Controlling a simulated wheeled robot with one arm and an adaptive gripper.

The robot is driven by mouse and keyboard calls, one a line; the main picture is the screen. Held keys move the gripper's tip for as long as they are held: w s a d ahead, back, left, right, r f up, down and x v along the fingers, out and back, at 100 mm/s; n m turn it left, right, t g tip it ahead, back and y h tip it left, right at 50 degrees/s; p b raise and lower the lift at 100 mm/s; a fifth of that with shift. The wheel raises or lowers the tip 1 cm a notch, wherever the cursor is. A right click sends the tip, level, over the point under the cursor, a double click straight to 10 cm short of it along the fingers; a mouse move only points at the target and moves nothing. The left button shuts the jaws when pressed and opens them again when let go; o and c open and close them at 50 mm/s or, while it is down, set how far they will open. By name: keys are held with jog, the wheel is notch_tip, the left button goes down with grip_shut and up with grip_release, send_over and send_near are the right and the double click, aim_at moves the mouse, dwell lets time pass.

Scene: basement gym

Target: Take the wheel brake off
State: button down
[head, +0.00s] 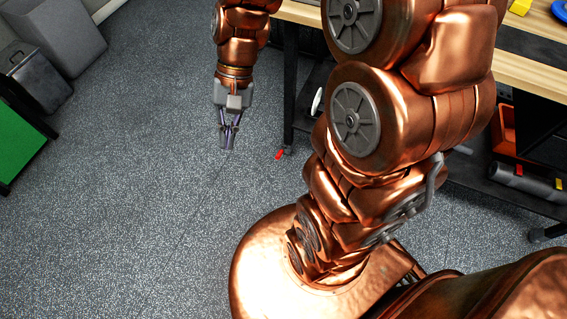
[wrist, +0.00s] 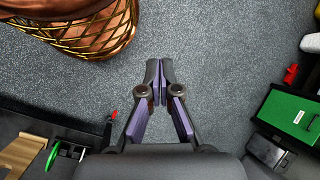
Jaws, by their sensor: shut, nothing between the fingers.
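A small red brake lever (head: 279,154) sticks out at floor level by the caster (head: 288,150) under the near left leg of the wood-topped workbench (head: 298,12). In the wrist view a small red piece, seemingly the same lever (wrist: 113,115), shows left of my fingers by the bench's dark frame. My gripper (head: 227,143) points down over the floor, left of the lever and apart from it. Its fingertips (wrist: 160,75) are together with nothing between them. The lever's exact tilt is too small to tell.
The bench's dark lower shelf (head: 485,182) holds an orange bin (head: 505,135) and a grey roll-shaped thing (head: 525,180). Grey boxes (head: 60,35) and a green-topped thing (head: 18,140) stand at the left. The speckled floor (head: 130,200) between is clear.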

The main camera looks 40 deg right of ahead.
jog(key=w+f+m+y+b, duration=0.2)
jog(key=w+f+m+b, duration=0.15)
jog(key=w+f, duration=0.3)
jog(key=m+t+y+b, duration=0.4)
jog(key=m+t+b, duration=0.5)
jog(key=m+b, duration=0.8)
send_over(280, 153)
jog(key=s+a, duration=0.3)
jog(key=a, duration=0.2)
notch_tip(280, 153, down, 44)
jog(key=f, duration=0.1)
jog(key=s+d+f+m+t+h+b, duration=0.1)
jog(key=s+d+f+m+b, duration=0.2)
jog(key=f, duration=0.6)
jog(key=s+d+f+m+t+h+b, duration=0.2)
jog(key=s+d+f+m+b, duration=0.1)
jog(key=d+f, duration=0.5)
notch_tip(280, 153, down, 2)
jog(key=shift+s+f, duration=0.1)
jog(key=shift+s, duration=0.5)
jog(key=shift+a, duration=0.15)
